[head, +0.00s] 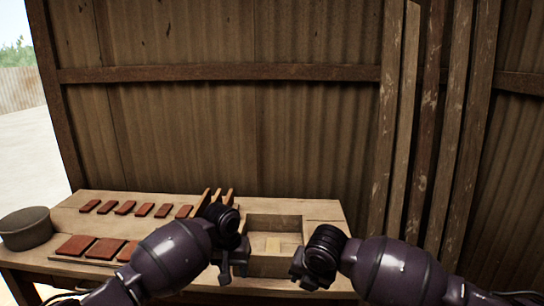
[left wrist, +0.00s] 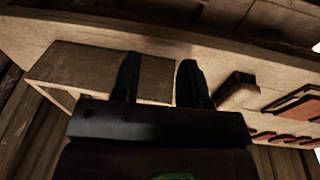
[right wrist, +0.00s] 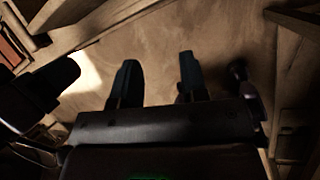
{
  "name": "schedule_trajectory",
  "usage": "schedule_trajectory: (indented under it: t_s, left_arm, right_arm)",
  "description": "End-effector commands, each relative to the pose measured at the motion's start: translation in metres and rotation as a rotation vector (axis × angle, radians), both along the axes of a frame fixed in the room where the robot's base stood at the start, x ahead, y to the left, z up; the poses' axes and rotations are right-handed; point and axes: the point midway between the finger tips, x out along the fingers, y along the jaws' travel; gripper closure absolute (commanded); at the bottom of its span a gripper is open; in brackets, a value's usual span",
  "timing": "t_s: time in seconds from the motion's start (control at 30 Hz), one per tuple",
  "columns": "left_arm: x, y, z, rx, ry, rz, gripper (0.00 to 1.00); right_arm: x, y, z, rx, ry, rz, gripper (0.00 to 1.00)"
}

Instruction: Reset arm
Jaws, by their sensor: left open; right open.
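My left gripper (head: 232,266) is at the front of the table, just left of a square wooden frame (head: 275,222) with a recessed floor. My right gripper (head: 304,272) is at the right front corner of that frame. In the left wrist view the two fingers (left wrist: 160,66) stand apart with nothing between them, in front of a wooden box shape. In the right wrist view the fingers (right wrist: 158,64) are also apart and empty over a pale wooden surface. My arms hide part of the table front.
The wooden table (head: 325,209) holds a row of small red tiles (head: 125,207), larger red tiles (head: 104,248) in front, and upright wooden slats (head: 217,195) beside the frame. A dark round tub (head: 30,230) is at the left end. A corrugated wall (head: 230,130) stands behind.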

Motion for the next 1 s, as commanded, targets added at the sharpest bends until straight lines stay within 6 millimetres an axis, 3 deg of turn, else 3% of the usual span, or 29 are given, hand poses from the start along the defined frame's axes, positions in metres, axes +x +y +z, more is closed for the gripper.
schedule_trajectory:
  t_s: [0.2,0.5,0.77,1.0]
  left_arm:
    - [-0.036,-0.003,-0.066,-0.109,-0.082,-0.029,0.6]
    - [-0.092,0.006,-0.134,-0.23,-0.25,-0.02,0.6]
    - [-0.146,0.031,-0.171,-0.267,-0.419,0.023,0.6]
    - [-0.201,0.067,-0.19,-0.232,-0.581,0.07,0.6]
  right_arm:
    - [-0.032,0.013,-0.045,0.264,0.042,-0.229,0.6]
    - [-0.075,0.012,-0.092,0.641,0.115,-0.627,0.6]
    - [-0.113,-0.014,-0.124,0.939,0.169,-1.004,0.6]
    - [-0.156,-0.056,-0.151,1.187,0.186,-1.361,0.6]
